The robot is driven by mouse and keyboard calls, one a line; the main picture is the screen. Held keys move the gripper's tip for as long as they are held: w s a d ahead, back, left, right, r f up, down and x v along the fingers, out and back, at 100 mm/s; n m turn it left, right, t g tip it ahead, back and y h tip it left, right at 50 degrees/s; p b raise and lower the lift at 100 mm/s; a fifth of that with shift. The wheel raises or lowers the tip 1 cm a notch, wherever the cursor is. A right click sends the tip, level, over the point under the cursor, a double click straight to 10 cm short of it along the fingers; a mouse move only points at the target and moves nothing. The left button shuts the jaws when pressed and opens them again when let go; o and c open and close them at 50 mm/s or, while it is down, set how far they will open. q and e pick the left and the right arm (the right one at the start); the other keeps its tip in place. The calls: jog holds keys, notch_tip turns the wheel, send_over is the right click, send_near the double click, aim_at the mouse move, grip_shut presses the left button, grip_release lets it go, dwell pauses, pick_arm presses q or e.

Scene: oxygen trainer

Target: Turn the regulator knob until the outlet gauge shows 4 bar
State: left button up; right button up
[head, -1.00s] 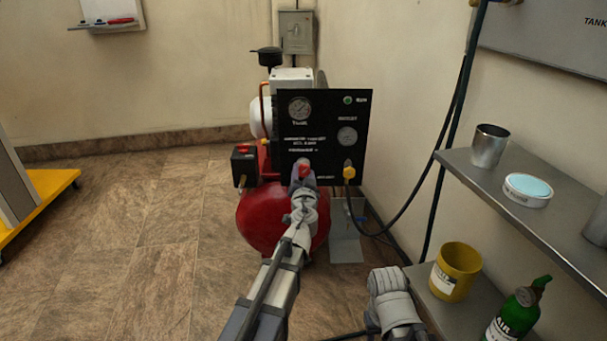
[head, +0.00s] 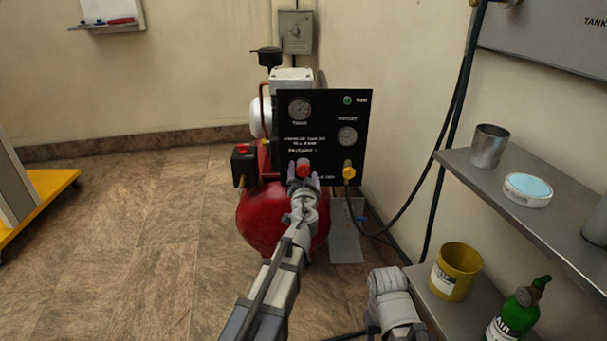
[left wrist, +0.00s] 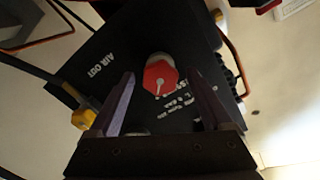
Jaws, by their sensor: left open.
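The red regulator knob (head: 303,171) is on the lower part of the black panel (head: 325,130). It shows large in the left wrist view (left wrist: 160,76), with a white pointer line on its face. My left gripper (head: 303,175) is open, with one finger on each side of the knob and gaps between. The fingers also show in the left wrist view (left wrist: 160,80). The outlet gauge (head: 347,136) is at the panel's right; its needle is too small to read. The tank gauge (head: 300,109) is at upper left. My right gripper's fingers are not visible.
A yellow hose fitting (head: 349,173) with a black hose stands right of the knob. The red tank (head: 262,220) is below the panel. Shelves at right hold a metal cup (head: 489,146), a yellow mug (head: 455,271) and a green bottle (head: 518,308).

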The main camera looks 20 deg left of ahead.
pick_arm(q)
jog(key=shift+s, duration=0.1)
jog(key=v, duration=0.7)
jog(key=shift+s, duration=0.35)
jog(key=shift+d, duration=0.15)
